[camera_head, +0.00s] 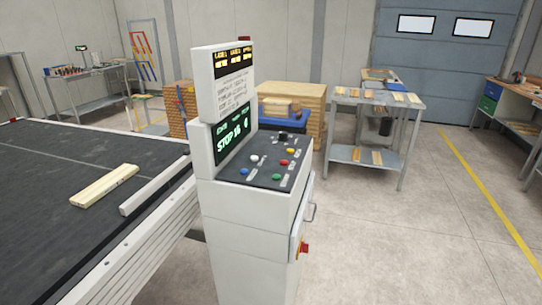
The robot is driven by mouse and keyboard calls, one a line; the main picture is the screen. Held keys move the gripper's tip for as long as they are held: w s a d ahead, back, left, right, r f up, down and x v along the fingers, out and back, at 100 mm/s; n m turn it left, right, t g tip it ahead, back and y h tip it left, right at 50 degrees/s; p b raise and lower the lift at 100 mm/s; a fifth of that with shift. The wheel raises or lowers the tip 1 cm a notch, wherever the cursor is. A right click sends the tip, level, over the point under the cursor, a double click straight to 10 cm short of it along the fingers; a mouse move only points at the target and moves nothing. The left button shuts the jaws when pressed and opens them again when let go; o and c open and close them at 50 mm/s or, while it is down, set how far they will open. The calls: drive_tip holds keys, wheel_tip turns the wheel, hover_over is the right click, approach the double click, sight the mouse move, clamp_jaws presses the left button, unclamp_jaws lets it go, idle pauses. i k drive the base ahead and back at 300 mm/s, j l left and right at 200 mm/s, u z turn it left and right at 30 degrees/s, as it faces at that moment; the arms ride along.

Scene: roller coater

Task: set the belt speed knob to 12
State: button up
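The control console (250,235) is a white cabinet standing at the right end of the dark belt. Its sloped black panel (262,178) carries several coloured buttons. A dark round control (283,136) at the panel's far edge looks like a knob; its pointer and markings are too small to read, and I cannot tell whether it is the belt speed knob. A green-lit screen (232,140) above the panel reads "STOP" with further characters I cannot make out. My gripper is not in view.
A red switch (305,248) and a handle stick out from the console's right side. A metal table (375,98) stands behind. The floor right of the console is clear.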

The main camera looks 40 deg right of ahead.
sight(283, 136)
drive_tip(key=i+l, duration=0.1)
drive_tip(key=l, duration=0.75)
drive_tip(key=i+l, duration=0.15)
drive_tip(key=l, duration=0.3)
drive_tip(key=z, duration=0.05)
